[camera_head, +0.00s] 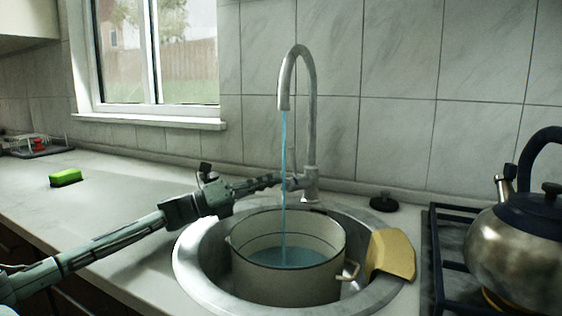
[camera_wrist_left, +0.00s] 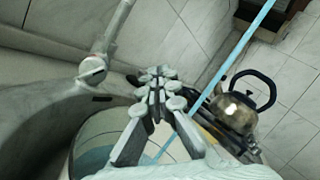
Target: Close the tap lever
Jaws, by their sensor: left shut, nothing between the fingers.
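The grey tap (camera_head: 312,130) stands behind the round sink, and a thin blue stream of water (camera_head: 283,170) runs from its spout. Its base (camera_wrist_left: 92,70) also shows in the left wrist view. The tap lever is hard to make out; I cannot tell its position. The water falls into a pale enamel pot (camera_head: 240,262) standing in the sink. My left gripper (camera_head: 294,181) is shut and empty, reaching over the pot beside the tap base; it also shows in the left wrist view (camera_wrist_left: 160,80), apart from the base. My right gripper is not in view.
The sink rim (camera_head: 195,275) surrounds the pot, with a yellow cloth-like piece (camera_head: 391,254) over its right side. A kettle (camera_head: 510,255) sits on the stove at right. A black plug (camera_head: 384,203) lies behind. A green sponge (camera_head: 66,178) lies on the left counter, which has free room.

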